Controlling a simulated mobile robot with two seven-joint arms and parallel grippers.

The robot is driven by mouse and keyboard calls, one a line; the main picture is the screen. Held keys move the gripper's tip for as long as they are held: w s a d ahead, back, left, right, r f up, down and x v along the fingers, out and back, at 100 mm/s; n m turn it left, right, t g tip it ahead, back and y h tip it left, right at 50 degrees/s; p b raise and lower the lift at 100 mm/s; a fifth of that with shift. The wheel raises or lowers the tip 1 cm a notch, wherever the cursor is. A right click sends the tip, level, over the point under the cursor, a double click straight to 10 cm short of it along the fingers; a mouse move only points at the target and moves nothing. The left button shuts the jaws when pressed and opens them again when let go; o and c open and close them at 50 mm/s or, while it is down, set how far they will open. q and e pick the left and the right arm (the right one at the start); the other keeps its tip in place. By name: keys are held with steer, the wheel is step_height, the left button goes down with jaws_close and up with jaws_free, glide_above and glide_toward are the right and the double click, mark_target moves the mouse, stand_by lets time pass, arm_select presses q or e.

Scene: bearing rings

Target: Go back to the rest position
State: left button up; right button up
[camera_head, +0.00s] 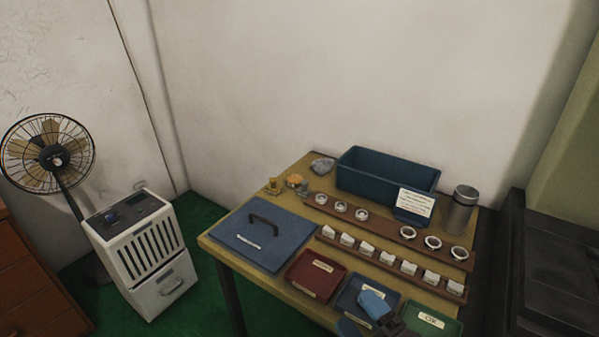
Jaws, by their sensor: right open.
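My right gripper (362,314) shows at the bottom of the head view, with blue fingers and a dark body. It is open, over the blue tray (352,291) at the table's front, and hides part of that tray. I see nothing between its fingers. Several metal bearing rings (408,232) stand on the rear wooden rack (385,228), in a left group and a right group with a gap between. My left gripper is not in view.
A fan (48,155) and white cabinet (145,250) stand left.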

steer(key=s+d+f+m+g+h, duration=0.2)
steer(key=s+d+f+m+h, duration=0.3)
steer(key=d+f+m, duration=0.3)
steer(key=s+d+f+m+g+h, duration=0.3)
steer(key=s+d+f+m+h, duration=0.2)
steer(key=s+d+f+m, duration=0.2)
step_height(320, 180, down, 3)
steer(key=d+m, duration=0.2)
steer(key=m, duration=0.2)
steer(key=shift+s+g+h, duration=0.3)
steer(key=shift+s+h, duration=0.05)
steer(key=shift+h, duration=0.05)
steer(key=shift+r, duration=0.1)
